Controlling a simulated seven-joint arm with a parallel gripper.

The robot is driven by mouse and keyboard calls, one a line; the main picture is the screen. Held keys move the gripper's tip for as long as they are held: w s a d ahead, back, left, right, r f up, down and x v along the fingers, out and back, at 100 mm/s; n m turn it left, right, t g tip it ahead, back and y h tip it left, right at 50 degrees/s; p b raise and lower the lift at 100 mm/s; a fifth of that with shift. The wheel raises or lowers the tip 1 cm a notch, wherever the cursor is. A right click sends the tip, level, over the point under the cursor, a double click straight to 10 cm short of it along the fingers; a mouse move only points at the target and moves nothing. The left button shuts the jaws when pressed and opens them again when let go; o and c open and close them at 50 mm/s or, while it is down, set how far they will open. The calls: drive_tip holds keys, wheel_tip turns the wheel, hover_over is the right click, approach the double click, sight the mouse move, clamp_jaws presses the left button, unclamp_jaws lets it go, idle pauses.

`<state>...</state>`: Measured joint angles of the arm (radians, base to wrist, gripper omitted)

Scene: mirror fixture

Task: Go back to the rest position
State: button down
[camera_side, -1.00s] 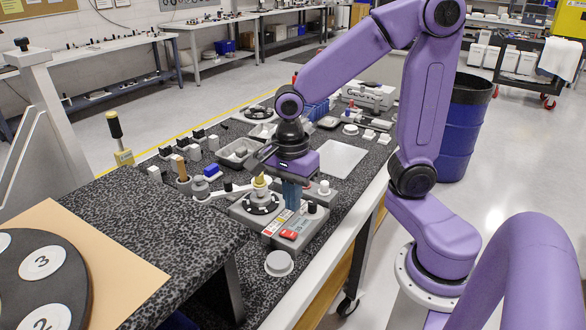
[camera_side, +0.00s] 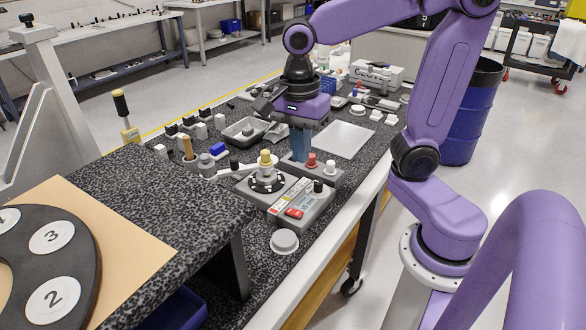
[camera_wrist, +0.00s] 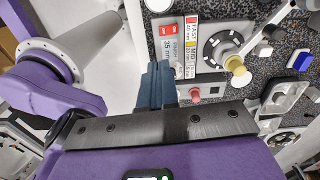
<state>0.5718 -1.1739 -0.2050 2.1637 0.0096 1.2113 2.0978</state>
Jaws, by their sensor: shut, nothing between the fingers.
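My gripper (camera_side: 301,155) is above the dark speckled bench, behind the fixture in the side view, with its blue fingers together and nothing between them. The fixture (camera_side: 309,207) is a grey block with labels, a red button, a black ring dial (camera_side: 267,182) and a yellow knob. A grey base with a red knob (camera_side: 311,160) stands just in front of the fingers; whether they touch it is unclear. In the wrist view the shut fingers (camera_wrist: 155,80) are beside the labelled block, and the yellow knob (camera_wrist: 235,65) is to their right.
A light flat plate (camera_side: 343,139) lies right of my gripper and a grey tray (camera_side: 246,131) lies to its left. Small blocks and a wooden-handled tool (camera_side: 187,148) stand farther left. Open air is above the bench.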

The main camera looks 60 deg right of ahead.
drive_tip(key=s+f+n, duration=0.3)
drive_tip(key=s+n, duration=0.3)
drive_tip(key=n, duration=0.9)
drive_tip(key=s+f+n, duration=0.3)
drive_tip(key=s+n, duration=0.4)
drive_tip(key=n, duration=0.7)
drive_tip(key=shift+f+n+t+y, duration=0.2)
drive_tip(key=shift+n+t+y, duration=0.1)
drive_tip(key=shift+n, duration=0.1)
